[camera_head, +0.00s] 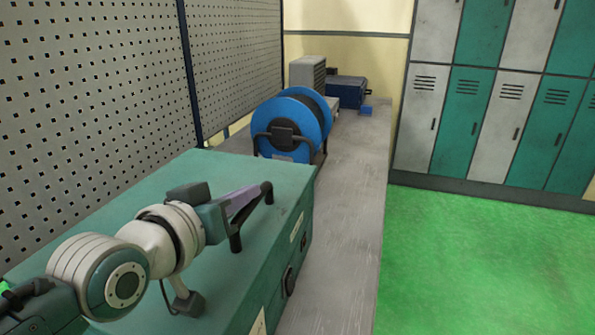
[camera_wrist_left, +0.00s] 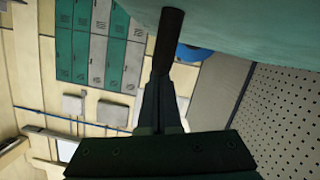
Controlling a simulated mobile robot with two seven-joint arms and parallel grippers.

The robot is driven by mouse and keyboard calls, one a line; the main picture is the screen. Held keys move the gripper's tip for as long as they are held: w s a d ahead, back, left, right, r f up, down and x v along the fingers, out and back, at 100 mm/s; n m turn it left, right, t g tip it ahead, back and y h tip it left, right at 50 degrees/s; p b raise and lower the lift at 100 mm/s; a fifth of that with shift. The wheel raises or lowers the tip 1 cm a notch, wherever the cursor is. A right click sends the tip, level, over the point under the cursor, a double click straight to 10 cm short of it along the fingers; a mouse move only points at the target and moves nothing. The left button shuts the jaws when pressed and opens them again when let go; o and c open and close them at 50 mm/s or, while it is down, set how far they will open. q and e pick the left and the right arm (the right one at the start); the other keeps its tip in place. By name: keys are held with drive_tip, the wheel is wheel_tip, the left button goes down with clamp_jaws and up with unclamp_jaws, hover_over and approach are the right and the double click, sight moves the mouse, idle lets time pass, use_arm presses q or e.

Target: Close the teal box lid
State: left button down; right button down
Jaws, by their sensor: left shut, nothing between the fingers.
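The teal box (camera_head: 250,175) sits on the workbench. Its broad teal lid lies flat and looks down on the box; any small gap at the seam cannot be made out. A dark handle-like bar (camera_head: 252,212) stands over the top near its right edge. My left gripper (camera_head: 248,197) reaches across the lid from the left, fingers shut and empty, close against this bar; I cannot tell whether they touch. In the left wrist view the dark bar (camera_wrist_left: 168,40) shows just beyond the fingers, with a teal surface (camera_wrist_left: 245,25) at the top. My right gripper is not in view.
A blue cable reel (camera_head: 290,125) stands just behind the box. A perforated panel (camera_head: 85,90) borders the left. The green floor (camera_head: 480,255) is clear before the lockers (camera_head: 455,105).

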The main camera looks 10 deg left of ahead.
use_arm(q)
drive_tip(key=shift+s+f, duration=0.1)
drive_tip(key=shift+f, duration=0.3)
wheel_tip(320, 180, up, 6)
drive_tip(key=p, duration=0.5)
drive_tip(key=s+a+b, duration=0.1)
drive_tip(key=s+a, duration=0.1)
drive_tip(key=s, duration=0.8)
drive_tip(key=s+f+m+g, duration=0.1)
drive_tip(key=s+g, duration=0.1)
drive_tip(key=s, duration=0.1)
drive_tip(key=s+d+f+g, duration=0.1)
drive_tip(key=s+f+g, duration=0.1)
drive_tip(key=s, duration=0.1)
drive_tip(key=s+f+m+g, duration=0.1)
drive_tip(key=s+g, duration=0.1)
drive_tip(key=s, duration=0.1)
drive_tip(key=shift+s+d+f+m+y, duration=0.1)
drive_tip(key=shift+d+f+m+y, duration=0.2)
drive_tip(key=shift+d, duration=0.05)
drive_tip(key=s+a+f+m+g+y, duration=0.1)
drive_tip(key=s+g, duration=0.4)
drive_tip(key=s, duration=0.6)
wheel_tip(320, 180, up, 28)
drive_tip(key=p, duration=2.8)
drive_tip(key=shift+s+a+r+y, duration=0.15)
drive_tip(key=shift+s+a+y, duration=0.1)
drive_tip(key=shift+y, duration=0.05)
